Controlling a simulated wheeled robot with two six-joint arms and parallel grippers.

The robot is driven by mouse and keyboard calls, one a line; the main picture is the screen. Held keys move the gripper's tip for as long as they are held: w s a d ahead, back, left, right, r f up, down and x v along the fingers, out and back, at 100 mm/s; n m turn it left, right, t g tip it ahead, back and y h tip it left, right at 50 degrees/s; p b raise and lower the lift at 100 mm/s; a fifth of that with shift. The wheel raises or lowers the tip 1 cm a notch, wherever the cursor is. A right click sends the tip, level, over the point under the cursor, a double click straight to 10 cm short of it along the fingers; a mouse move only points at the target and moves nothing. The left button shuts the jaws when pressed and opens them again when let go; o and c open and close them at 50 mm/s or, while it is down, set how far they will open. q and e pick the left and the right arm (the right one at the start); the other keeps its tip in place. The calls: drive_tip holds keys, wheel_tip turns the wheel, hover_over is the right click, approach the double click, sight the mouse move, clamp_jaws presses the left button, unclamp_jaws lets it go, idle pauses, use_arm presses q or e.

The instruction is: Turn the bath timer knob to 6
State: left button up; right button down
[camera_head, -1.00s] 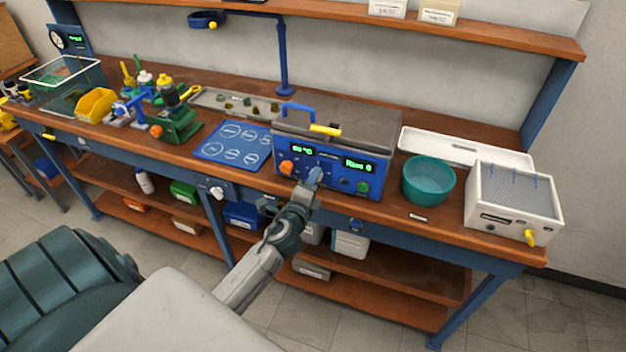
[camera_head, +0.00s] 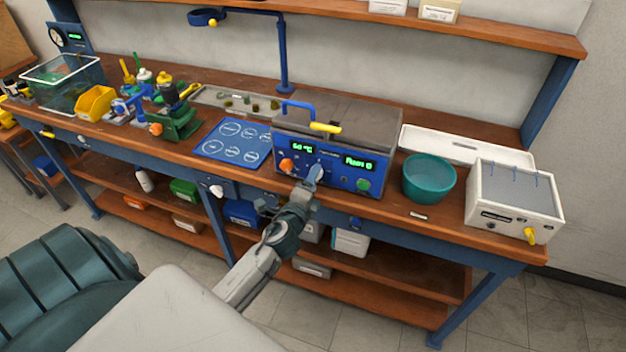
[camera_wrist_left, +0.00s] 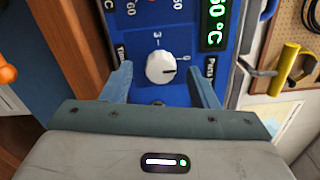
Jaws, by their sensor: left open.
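The bath (camera_head: 355,135) is a box with a grey lid and a blue front panel on the bench. Its timer knob (camera_wrist_left: 161,68) is a round white dial in the left wrist view, with a 3 above it and a 0 to its right. A small mark on it seems to face the 0. My left gripper (camera_head: 315,174) is at the middle of the panel and mostly hides the knob in the head view. It is open, one finger on each side of the knob, with gaps visible in the left wrist view. My right gripper is out of view.
An orange knob (camera_head: 287,165) is left of my gripper on the panel, and a green button (camera_head: 363,185) is to the right. A green display (camera_head: 360,163) is above the button. A teal bowl (camera_head: 428,180) and a white device (camera_head: 513,203) stand to the right. A blue mat (camera_head: 233,143) lies left.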

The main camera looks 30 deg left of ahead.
use_arm(q)
drive_tip(key=b+v, duration=0.3)
drive_tip(key=v, duration=0.7)
